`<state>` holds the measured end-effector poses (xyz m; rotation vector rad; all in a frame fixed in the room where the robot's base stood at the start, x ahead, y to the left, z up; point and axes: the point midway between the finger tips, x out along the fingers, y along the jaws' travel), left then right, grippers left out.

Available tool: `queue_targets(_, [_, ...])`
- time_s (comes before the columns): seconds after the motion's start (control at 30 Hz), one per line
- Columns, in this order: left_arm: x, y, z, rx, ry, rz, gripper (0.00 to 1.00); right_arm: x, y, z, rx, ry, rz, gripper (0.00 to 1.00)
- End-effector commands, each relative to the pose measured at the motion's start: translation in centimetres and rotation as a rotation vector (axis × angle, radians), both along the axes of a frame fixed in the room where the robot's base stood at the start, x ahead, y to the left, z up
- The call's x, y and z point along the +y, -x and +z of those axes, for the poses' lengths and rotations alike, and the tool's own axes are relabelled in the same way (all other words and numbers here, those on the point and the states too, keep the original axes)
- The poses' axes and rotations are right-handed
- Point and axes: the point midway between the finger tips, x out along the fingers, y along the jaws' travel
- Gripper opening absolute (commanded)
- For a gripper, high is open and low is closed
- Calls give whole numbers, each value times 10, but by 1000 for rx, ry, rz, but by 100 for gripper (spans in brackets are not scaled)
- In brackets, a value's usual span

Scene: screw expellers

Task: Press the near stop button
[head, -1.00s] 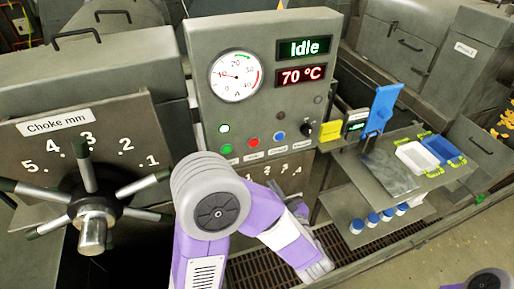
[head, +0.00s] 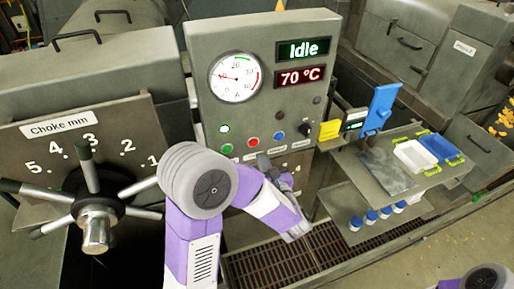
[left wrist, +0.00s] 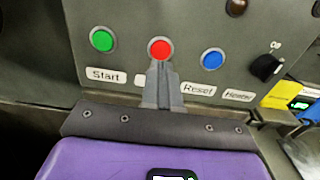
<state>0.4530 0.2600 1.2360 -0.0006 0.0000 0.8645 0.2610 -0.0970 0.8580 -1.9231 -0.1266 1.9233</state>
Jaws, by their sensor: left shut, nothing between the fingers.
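The red stop button (head: 253,142) sits on the grey control panel between a green button (head: 227,149) and a blue button (head: 280,138). In the left wrist view the red button (left wrist: 160,49) shows above my left gripper (left wrist: 161,68), whose shut, empty fingertips overlap the button's lower edge and hide most of its label. Whether they touch it I cannot tell. In the head view my left gripper (head: 264,160) is just below the red button. The display (head: 303,49) reads Idle. My right gripper is not in view.
A black heater knob (head: 306,130) is right of the buttons. The choke handwheel (head: 95,215) with spokes is at left. A shelf with a white tray (head: 414,156), a blue tray (head: 443,150) and a blue stand (head: 381,107) is at right.

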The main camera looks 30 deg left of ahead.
Motion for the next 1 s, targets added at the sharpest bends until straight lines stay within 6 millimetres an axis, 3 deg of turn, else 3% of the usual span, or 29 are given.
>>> queue_targets(0.1, [18,-14,1,0,0,5,0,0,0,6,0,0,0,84])
queue_targets(0.3, [34,-28,1,0,0,2,0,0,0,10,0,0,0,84])
queue_targets(0.77, [38,-32,0,0,0,0,0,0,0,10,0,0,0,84])
queue_targets(1.0, [52,-44,0,-1,-2,2,0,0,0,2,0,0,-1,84])
